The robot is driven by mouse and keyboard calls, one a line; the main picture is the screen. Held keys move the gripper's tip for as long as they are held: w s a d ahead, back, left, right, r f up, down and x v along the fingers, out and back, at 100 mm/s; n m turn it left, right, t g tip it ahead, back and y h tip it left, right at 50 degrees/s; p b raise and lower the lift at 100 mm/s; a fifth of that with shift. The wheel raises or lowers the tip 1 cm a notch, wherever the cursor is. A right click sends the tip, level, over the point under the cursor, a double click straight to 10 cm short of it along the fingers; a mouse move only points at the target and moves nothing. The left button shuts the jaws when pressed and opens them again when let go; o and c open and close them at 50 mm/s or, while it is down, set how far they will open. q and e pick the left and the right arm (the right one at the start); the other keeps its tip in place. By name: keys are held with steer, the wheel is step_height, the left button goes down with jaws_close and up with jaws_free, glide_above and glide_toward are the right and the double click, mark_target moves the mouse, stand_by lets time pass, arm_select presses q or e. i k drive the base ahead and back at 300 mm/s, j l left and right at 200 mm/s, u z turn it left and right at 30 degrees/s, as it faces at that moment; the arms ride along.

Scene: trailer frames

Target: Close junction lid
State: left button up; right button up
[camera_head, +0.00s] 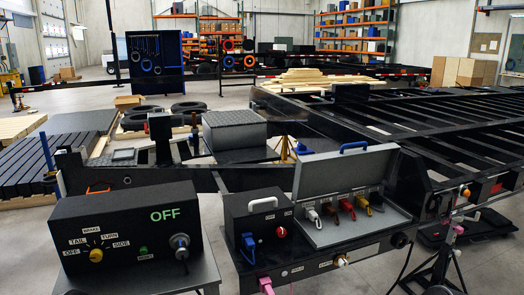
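The grey junction lid (318,176) stands raised and open at the back of the shallow grey junction box (395,214), on the trailer's black front frame. A blue handle (354,147) sits on the lid's top edge. Several coloured plugs or levers, including a red one (347,208) and a yellow one (362,205), show in front of the lid's inner face. Neither my left nor my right gripper is in view.
A control box (125,228) reading OFF stands at the front left. The black trailer frame (450,125) stretches behind.

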mark_target(325, 172)
steer(key=i+l+u, duration=0.3)
steer(key=i+l, duration=0.2)
steer(key=l, duration=0.15)
steer(key=i+l+u, duration=0.3)
steer(key=l, duration=0.4)
steer(key=i, duration=0.1)
